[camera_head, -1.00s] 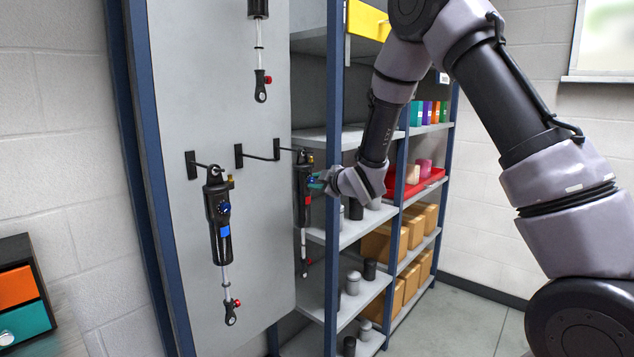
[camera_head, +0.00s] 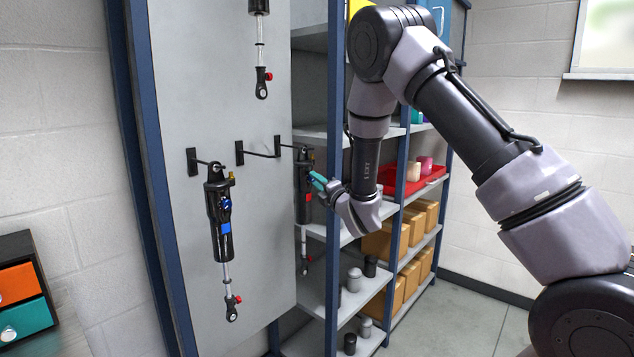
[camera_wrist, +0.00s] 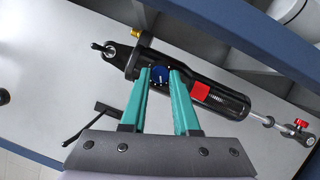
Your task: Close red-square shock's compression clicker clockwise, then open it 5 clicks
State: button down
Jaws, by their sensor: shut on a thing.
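In the head view my gripper (camera_head: 319,181) reaches the shock's right side from the lower right. The knob's markings are too small to read, and the fingertips partly cover it.
A blue-square shock (camera_head: 218,215) hangs to the left, and another shock (camera_head: 261,60) hangs above. The blue post (camera_head: 334,110) stands close to my gripper. Shelves with a red tray (camera_head: 425,180) and brown boxes (camera_head: 385,242) are behind my arm.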

jog(key=n, duration=0.2)
jog(key=n+y, duration=0.1)
jog(key=n, duration=0.1)
jog(key=n+y, duration=0.1)
jog(key=n, duration=0.1)
jog(key=shift+w+f+n+t, duration=0.1)
jog(key=shift+f+n+t, duration=0.2)
jog(key=shift+d+y, duration=0.1)
jog(key=shift+y, duration=0.3)
jog(key=c, duration=0.6)
grip_release()
jog(key=shift+c, duration=0.2)
jog(key=v, duration=1)
jog(key=shift+s+d, duration=0.25)
jog(key=shift+s, duration=0.05)
jog(key=shift+w, duration=0.1)
